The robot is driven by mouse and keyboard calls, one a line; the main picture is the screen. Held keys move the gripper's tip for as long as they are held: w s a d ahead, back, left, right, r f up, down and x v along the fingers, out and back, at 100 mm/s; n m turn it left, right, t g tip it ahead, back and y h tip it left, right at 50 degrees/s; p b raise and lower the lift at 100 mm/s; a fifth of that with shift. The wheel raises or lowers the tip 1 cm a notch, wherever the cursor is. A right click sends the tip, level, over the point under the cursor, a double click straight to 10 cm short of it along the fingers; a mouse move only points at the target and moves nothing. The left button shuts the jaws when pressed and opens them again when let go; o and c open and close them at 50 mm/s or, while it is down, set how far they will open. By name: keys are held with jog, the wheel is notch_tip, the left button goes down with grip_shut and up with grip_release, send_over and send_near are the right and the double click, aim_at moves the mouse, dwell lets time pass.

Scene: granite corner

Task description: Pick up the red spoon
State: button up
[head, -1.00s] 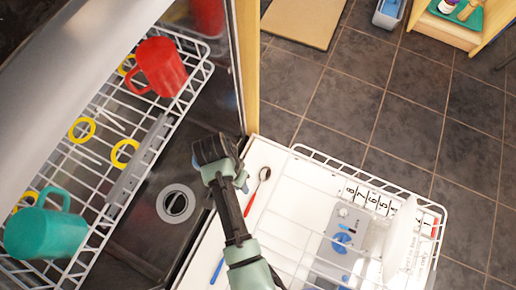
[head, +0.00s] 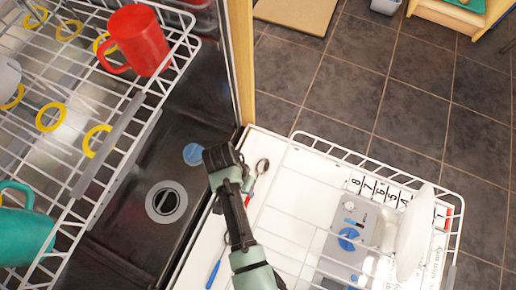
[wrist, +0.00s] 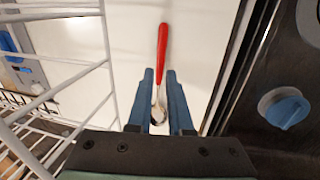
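The red spoon, with a red handle and a metal bowl, lies on the white inner face of the open dishwasher door; in the head view its bowl (head: 262,166) shows just right of my gripper (head: 247,184), which partly covers the rest. In the wrist view the red handle (wrist: 163,45) points away past the fingertips. The metal part lies between the two blue fingers of my gripper (wrist: 160,75), as seen from above. The fingers are apart, with a gap beside the spoon. I cannot tell how high they are above the door.
A white wire rack (head: 310,150) with a white plate (head: 414,235) stands right of the spoon. An upper rack (head: 150,95) with a red mug (head: 140,40) and a teal mug (head: 22,232) is at left. A blue-handled utensil (head: 214,272) lies nearer on the door.

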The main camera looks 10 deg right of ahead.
jog(key=f, duration=0.1)
jog(key=f+b, duration=0.1)
jog(key=f, duration=0.1)
jog(key=shift+s+d+b, duration=0.15)
jog(key=shift+d+b, duration=0.1)
jog(key=shift+b, duration=0.1)
jog(key=shift+r, duration=0.1)
grip_shut()
jog(key=shift+r, duration=0.1)
